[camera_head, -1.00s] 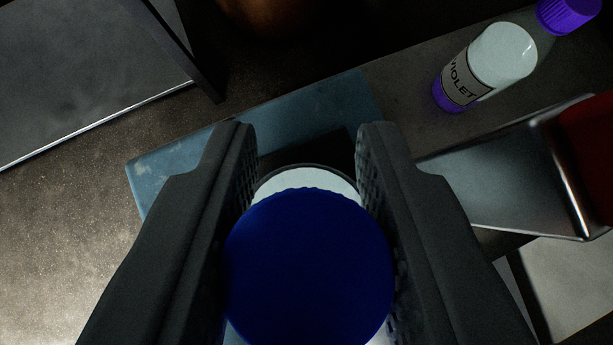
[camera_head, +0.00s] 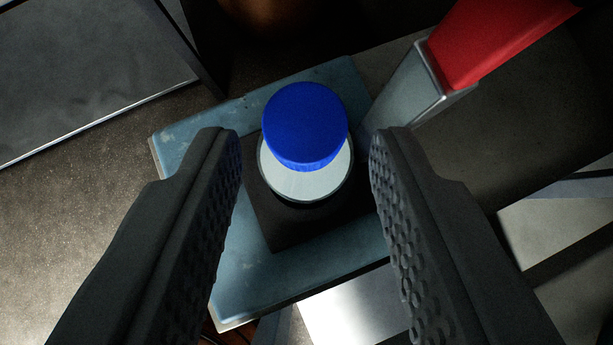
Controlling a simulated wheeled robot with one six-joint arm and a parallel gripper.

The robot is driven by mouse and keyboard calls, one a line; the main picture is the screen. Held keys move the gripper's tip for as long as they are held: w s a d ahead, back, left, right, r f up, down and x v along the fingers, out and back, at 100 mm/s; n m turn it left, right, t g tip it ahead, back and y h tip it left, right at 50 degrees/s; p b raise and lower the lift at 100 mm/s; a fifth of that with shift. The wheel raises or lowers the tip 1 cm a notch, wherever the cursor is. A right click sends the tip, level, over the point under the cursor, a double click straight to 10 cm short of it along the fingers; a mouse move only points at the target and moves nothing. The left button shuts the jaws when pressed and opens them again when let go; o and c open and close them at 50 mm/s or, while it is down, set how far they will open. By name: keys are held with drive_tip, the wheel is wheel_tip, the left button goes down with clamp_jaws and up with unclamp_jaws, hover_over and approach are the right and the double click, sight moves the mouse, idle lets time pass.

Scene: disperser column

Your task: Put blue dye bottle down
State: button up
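The blue dye bottle (camera_head: 304,127) shows its round blue cap and pale shoulder from above. It stands upright on a dark square (camera_head: 290,236) on a pale blue plate (camera_head: 235,290). My gripper (camera_head: 305,150) is open, with one textured finger on each side of the bottle and a clear gap to both. The fingers hold nothing. The bottle's lower body and label are hidden under the cap and shoulder.
A red and grey metal part (camera_head: 490,45) stands close to the right of the plate. A grey panel with a bright edge (camera_head: 85,70) lies at upper left. Bare brown surface (camera_head: 75,220) is at left.

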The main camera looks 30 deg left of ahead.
drive_tip(key=v, duration=0.6)
drive_tip(key=s+a+r+m+t+h, duration=0.1)
drive_tip(key=s+r+m+t+h, duration=0.1)
drive_tip(key=s, duration=1.3)
drive_tip(key=s+a+r+m+t+h, duration=0.2)
drive_tip(key=s+m+t, duration=0.2)
drive_tip(key=s, duration=1.2)
drive_tip(key=t, duration=0.3)
drive_tip(key=shift+a+t+h, duration=0.25)
drive_tip(key=shift+t+h, duration=0.05)
